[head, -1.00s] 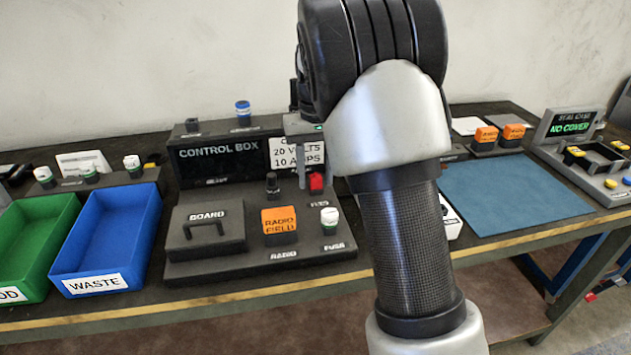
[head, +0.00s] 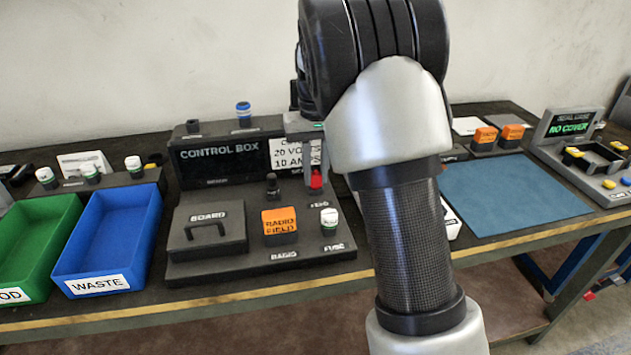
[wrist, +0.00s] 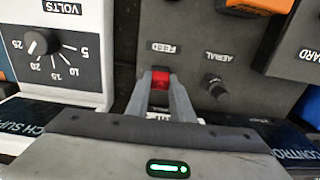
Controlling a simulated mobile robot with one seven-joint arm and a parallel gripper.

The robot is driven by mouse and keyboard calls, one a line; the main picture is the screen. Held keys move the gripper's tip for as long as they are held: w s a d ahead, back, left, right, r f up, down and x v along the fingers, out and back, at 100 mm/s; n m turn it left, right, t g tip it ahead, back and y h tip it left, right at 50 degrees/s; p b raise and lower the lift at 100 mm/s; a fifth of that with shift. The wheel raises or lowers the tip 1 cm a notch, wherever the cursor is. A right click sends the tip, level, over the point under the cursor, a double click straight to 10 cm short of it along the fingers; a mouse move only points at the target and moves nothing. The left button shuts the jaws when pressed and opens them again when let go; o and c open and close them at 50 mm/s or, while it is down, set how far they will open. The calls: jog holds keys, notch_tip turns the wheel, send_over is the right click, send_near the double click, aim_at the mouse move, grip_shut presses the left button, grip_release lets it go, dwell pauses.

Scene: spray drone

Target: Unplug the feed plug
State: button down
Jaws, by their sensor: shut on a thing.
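The red feed plug (head: 316,181) is at the right side of the control box (head: 215,165), above the FEED label. My gripper (wrist: 160,88) is shut on the plug; in the wrist view the red plug (wrist: 160,79) shows between the two grey fingertips, next to the FEED marking. In the head view my gripper (head: 313,172) reaches down to it from above, partly hidden by my arm. Whether the plug's lower end is seated or slightly raised cannot be told.
A black aerial connector (head: 272,186), an orange radio field module (head: 279,226) and a white-topped fuse (head: 329,221) stand close by. A dial supply (wrist: 60,45) is beside the fingers. Blue waste bin (head: 110,235) is left; a blue mat (head: 520,195) lies clear at right.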

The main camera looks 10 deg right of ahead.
aim_at(316, 174)
jog(key=shift+r+p, duration=2.15)
jog(key=shift+r, duration=0.45)
